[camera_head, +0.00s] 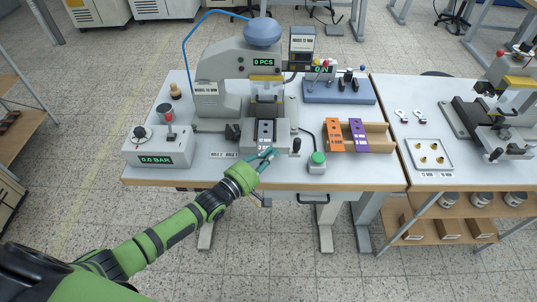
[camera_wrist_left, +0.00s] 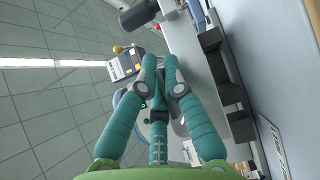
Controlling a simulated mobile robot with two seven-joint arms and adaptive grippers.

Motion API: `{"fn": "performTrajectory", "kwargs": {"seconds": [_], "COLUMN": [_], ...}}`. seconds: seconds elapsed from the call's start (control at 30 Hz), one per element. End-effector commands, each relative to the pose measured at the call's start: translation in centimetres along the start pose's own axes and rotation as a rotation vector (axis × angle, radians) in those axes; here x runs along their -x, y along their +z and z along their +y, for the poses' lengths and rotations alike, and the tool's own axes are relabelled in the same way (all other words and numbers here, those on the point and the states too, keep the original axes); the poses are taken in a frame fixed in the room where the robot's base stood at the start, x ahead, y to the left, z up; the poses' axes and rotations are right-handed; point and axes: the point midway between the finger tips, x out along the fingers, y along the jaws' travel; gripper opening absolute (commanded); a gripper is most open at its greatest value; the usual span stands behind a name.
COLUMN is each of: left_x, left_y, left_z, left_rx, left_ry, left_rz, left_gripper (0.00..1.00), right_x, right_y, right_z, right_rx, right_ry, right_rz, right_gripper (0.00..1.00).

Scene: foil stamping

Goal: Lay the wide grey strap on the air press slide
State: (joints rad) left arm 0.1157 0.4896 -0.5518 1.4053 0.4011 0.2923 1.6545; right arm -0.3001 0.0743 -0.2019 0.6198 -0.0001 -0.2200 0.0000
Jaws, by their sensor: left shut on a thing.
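The air press (camera_head: 262,62) stands on the white table, its display reading 0 PCS. Its grey slide (camera_head: 282,131) projects toward me below the head. The wide grey strap (camera_head: 265,130) shows as a pale grey strip with dark marks, over the slide. My left gripper (camera_head: 271,153) is at the near end of the slide, its teal fingers closed on the strap's near end. Whether the strap rests flat there is unclear. In the left wrist view the fingertips (camera_wrist_left: 172,72) come close together, and the strap cannot be made out between them. My right gripper is not in view.
A green button box (camera_head: 317,161) stands right of the slide, and a gauge box (camera_head: 157,147) stands left. An orange strap (camera_head: 335,136) and a purple strap (camera_head: 357,136) lie on a wooden tray (camera_head: 378,139). The table's front edge beside my forearm is clear.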

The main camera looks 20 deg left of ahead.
Motion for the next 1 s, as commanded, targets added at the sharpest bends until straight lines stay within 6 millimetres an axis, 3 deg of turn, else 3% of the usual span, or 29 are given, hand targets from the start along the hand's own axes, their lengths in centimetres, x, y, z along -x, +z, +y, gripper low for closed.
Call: {"fn": "performTrajectory", "kwargs": {"seconds": [1.0], "left_x": [-0.53], "left_y": [-0.5], "left_z": [-0.11], "left_rx": [-0.001], "left_ry": [0.0], "left_rz": [0.0], "left_gripper": [0.0], "right_x": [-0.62], "right_y": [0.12], "right_z": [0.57], "right_rx": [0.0], "right_ry": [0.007], "right_rz": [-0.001], "right_gripper": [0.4]}}
